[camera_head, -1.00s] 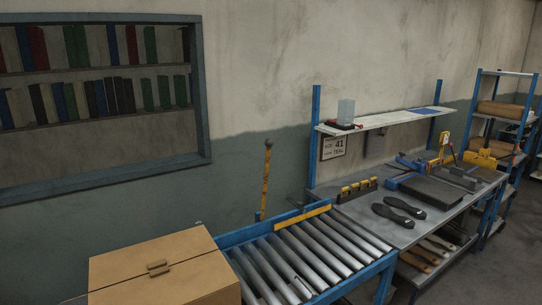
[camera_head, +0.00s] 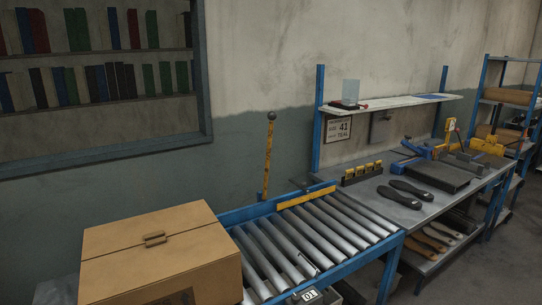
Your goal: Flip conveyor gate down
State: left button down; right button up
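The roller conveyor (camera_head: 310,238) has a blue frame and grey rollers and runs from the cardboard box to the workbench. A yellow bar (camera_head: 306,196), which looks like the gate, lies along its far side. A yellow lever (camera_head: 267,158) with dark marks and a round dark knob stands upright behind the conveyor, by its far rail. Neither of my grippers is in view.
A closed cardboard box (camera_head: 155,250) stands at the conveyor's left end. The workbench (camera_head: 400,212) at the right holds black soles (camera_head: 407,190), a yellow-topped rack (camera_head: 361,172) and a blue tool (camera_head: 420,150). A shelf (camera_head: 390,103) hangs above it.

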aim_at(272, 116)
jog(key=l+u, duration=0.15)
jog(key=u, duration=0.55)
jog(key=i+l+u, duration=0.15)
jog(key=l+u, duration=0.35)
jog(key=l, duration=0.5)
jog(key=l+u, duration=0.45)
jog(key=l, duration=0.55)
